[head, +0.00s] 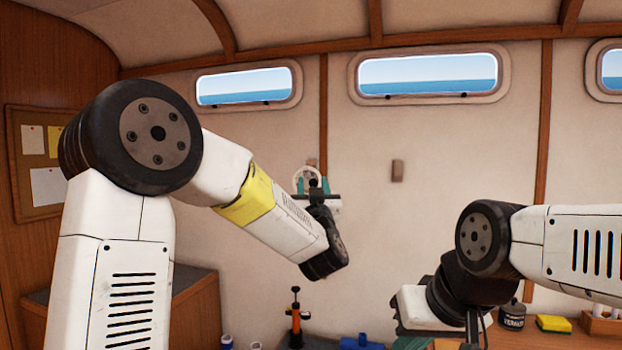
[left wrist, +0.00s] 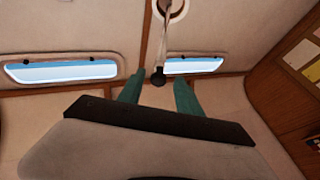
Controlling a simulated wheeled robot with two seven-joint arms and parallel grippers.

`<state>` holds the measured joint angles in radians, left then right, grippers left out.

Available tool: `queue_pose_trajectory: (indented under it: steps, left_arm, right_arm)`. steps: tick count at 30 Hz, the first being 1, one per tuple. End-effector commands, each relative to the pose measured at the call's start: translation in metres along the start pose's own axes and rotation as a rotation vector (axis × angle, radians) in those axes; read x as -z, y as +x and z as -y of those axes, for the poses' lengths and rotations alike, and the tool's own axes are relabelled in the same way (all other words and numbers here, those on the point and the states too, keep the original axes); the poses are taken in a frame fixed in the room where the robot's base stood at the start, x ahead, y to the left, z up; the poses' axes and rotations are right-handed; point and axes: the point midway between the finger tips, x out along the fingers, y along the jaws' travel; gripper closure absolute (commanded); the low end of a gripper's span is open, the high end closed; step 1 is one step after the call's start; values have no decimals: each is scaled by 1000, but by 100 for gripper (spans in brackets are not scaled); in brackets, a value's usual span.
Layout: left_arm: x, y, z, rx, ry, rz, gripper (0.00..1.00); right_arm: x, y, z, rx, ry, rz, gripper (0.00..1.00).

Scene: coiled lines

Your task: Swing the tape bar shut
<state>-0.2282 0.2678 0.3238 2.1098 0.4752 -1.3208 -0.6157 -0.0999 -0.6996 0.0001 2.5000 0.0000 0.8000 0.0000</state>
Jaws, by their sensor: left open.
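A white round holder, which looks like the tape holder, is on the far wall; its rim shows in the head view (head: 302,170) behind my left gripper (head: 313,187). In the left wrist view the holder (left wrist: 176,9) is at the top edge, partly cut off. A pale, thin bar (left wrist: 164,42) runs down from it to a black knob (left wrist: 158,77). My left gripper (left wrist: 158,92) is open, its teal fingers either side of the knob; I cannot tell if they touch it. My right gripper is low in the head view, its fingers mostly hidden or cut off.
A worktop runs along the bottom of the head view. On it are an orange and black tool (head: 295,318), a blue object (head: 361,343), a dark jar (head: 512,316), a yellow sponge (head: 553,323) and a wooden rack (head: 601,325). A small brown block (head: 397,170) is on the wall.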

Motion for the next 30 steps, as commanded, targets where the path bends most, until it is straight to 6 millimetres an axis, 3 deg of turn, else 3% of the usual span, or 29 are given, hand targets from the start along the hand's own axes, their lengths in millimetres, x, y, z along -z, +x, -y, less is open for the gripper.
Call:
queue_pose_trajectory:
  steps: [3, 9, 19, 25, 30]
  left_arm:
    - [-1, 20, 1, 3, 0, 0, 59]
    - [0, 41, 0, -1, 0, 1, 59]
    - [0, 45, 0, -2, 0, 1, 59]
    - [0, 45, 0, -1, 0, 1, 98]
    - [0, 45, 0, -1, 0, 1, 100]
  right_arm:
    - [0, 0, 0, 0, 0, 0, 100]
    - [0, 0, 0, 0, 0, 0, 100]
    - [0, 0, 0, 0, 0, 0, 100]
    - [0, 0, 0, 0, 0, 0, 100]
    - [0, 0, 0, 0, 0, 0, 100]
